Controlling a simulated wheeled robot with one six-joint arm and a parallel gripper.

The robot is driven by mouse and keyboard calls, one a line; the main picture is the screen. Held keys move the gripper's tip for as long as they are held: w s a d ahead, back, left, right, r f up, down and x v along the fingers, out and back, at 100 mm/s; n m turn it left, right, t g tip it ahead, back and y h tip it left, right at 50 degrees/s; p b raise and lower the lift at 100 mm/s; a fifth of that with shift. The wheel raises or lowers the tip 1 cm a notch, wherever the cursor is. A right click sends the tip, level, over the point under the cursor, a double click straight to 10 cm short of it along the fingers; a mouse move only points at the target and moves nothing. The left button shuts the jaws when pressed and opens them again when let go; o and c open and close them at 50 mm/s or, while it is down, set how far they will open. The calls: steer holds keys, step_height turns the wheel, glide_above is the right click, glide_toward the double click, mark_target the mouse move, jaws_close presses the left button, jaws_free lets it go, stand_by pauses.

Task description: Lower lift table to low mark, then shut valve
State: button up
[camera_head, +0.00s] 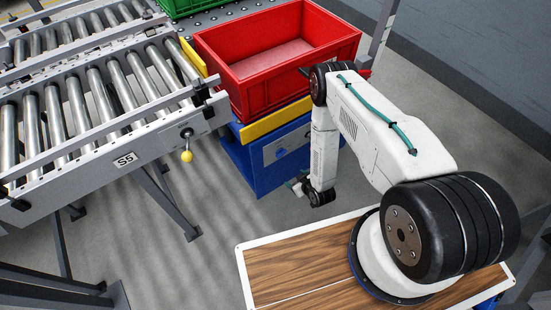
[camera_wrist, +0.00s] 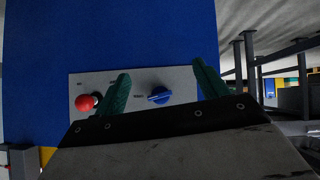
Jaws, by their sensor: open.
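The lift table (camera_head: 258,160) is a blue body with a yellow edge, carrying a red crate. Its front has a grey panel (camera_wrist: 180,80) with a blue turning knob (camera_wrist: 159,95), likely the valve, and a red round knob (camera_wrist: 86,102). In the wrist view my gripper (camera_wrist: 161,70) is open, with one green finger on each side of the blue knob in the picture. I cannot tell whether either finger touches it. In the head view my gripper is small and low beside the blue body, partly hidden by my wrist. No low mark can be made out.
The red crate (camera_head: 232,84) looks empty. A roller conveyor (camera_head: 75,150) marked S5 stands at left, with a yellow-knobbed lever (camera_head: 187,156) on its end. A green crate (camera_head: 190,6) is at the back. Grey floor between conveyor and lift table is clear.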

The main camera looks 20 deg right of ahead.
mark_target(282, 155)
steer(key=w+r+t, duration=0.4)
steer(key=w+r, duration=0.1)
steer(key=shift+n+g+y, duration=0.3)
steer(key=x, duration=0.5)
steer(key=a+x, duration=0.1)
steer(key=x, duration=0.1)
steer(key=shift+w+r, duration=0.15)
